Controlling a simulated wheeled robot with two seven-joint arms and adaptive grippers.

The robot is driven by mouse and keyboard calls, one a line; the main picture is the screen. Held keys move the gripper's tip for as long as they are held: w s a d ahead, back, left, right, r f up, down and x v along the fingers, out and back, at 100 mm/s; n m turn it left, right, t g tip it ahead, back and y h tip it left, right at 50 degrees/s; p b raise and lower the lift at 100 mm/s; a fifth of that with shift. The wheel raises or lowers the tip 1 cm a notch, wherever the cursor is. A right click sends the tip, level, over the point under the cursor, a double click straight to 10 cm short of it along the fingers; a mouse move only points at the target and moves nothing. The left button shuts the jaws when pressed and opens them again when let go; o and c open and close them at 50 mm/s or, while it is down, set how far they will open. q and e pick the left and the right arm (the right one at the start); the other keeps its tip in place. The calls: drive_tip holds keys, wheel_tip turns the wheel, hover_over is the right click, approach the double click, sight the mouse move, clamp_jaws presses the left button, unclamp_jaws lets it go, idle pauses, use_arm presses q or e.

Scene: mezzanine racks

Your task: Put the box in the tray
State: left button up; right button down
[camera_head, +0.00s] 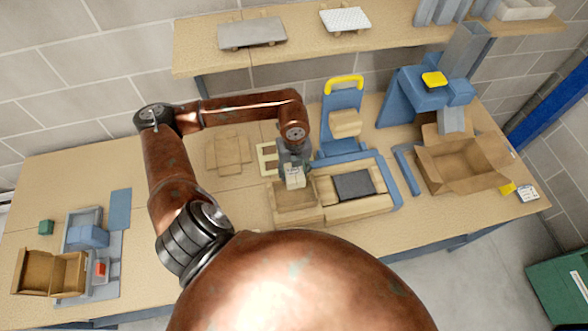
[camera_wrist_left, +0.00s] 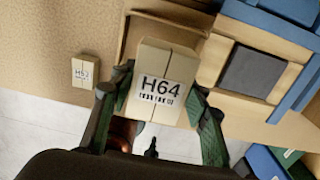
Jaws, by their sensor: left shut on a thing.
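My left gripper (camera_head: 293,172) is shut on a small tan cardboard box with a white label (camera_head: 294,182). In the left wrist view the box (camera_wrist_left: 160,85) sits upright between the two dark fingers (camera_wrist_left: 158,112), and its label reads H64. An open wooden tray (camera_head: 298,217) lies just below the gripper and box in the head view. It also shows behind the box in the left wrist view (camera_wrist_left: 170,10). The held box hides part of the tray's inside, and I cannot tell the gap between them. My right gripper is not in view.
A wooden stand with a dark pad (camera_head: 354,186) and blue frame adjoins the tray on the right. Another small labelled box (camera_wrist_left: 86,72) lies left in the wrist view. An open carton (camera_head: 455,175) stands farther right.

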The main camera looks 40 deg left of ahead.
use_arm(q)
drive_tip(key=shift+f+b, duration=0.35)
drive_tip(key=shift+f, duration=0.6)
drive_tip(key=shift+f+b, duration=0.7)
drive_tip(key=shift+f, duration=0.2)
wheel_tip(320, 180, down, 5)
drive_tip(key=b, duration=0.4)
drive_tip(key=shift+r, duration=0.1)
drive_tip(key=shift+f+b, duration=2.35)
drive_tip(key=shift+f, duration=0.5)
drive_tip(key=o, duration=1.3)
wheel_tip(320, 180, up, 12)
drive_tip(key=shift+r, duration=0.1)
